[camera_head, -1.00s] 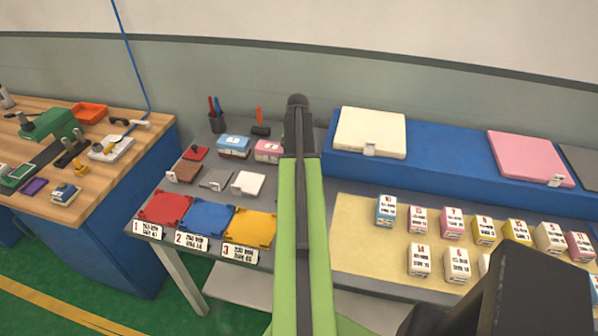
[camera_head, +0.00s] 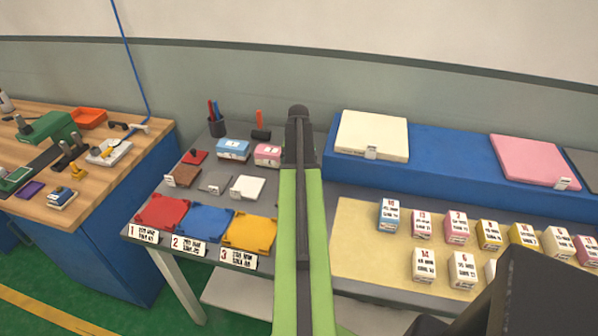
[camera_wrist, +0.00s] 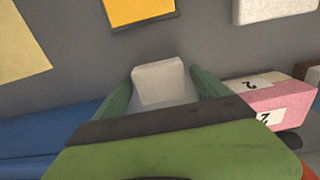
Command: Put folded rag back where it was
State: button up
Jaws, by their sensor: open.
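A pale, light-grey block-like piece (camera_wrist: 158,80), which looks like the folded rag, lies between the fingers of my gripper (camera_wrist: 162,92) in the wrist view. The fingers stand open on either side of it. I cannot tell whether they touch it. Grey tabletop shows around it. In the head view my green arm covers this spot, so neither the rag nor the fingers show there.
A pink box (camera_wrist: 272,103) stands close beside the right finger in the wrist view. The blue raised platform (camera_head: 450,166) lies right of my arm. Yellow (camera_head: 250,233), blue (camera_head: 206,219) and red (camera_head: 162,211) trays sit front left. Several small boxes stand on the tan mat (camera_head: 372,255).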

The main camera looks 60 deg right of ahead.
notch_tip(320, 180, up, 12)
jog(key=p, duration=1.2)
jog(key=shift+r, duration=0.15)
jog(key=shift+a, duration=0.1)
jog(key=w+a+n, duration=0.3)
jog(key=w+a, duration=0.3)
jog(key=a, duration=0.5)
jog(key=w+a+n, duration=0.2)
jog(key=w+a, duration=0.3)
jog(key=a, duration=0.5)
jog(key=w+a+n, duration=0.3)
jog(key=w+a, duration=0.3)
jog(key=a, duration=0.5)
jog(key=s+a+n, duration=0.1)
jog(key=a+n, duration=0.5)
jog(key=a, duration=1.9)
jog(key=shift+s+a+n, duration=0.2)
jog(key=shift+a+n, duration=0.1)
jog(key=shift+a, duration=0.05)
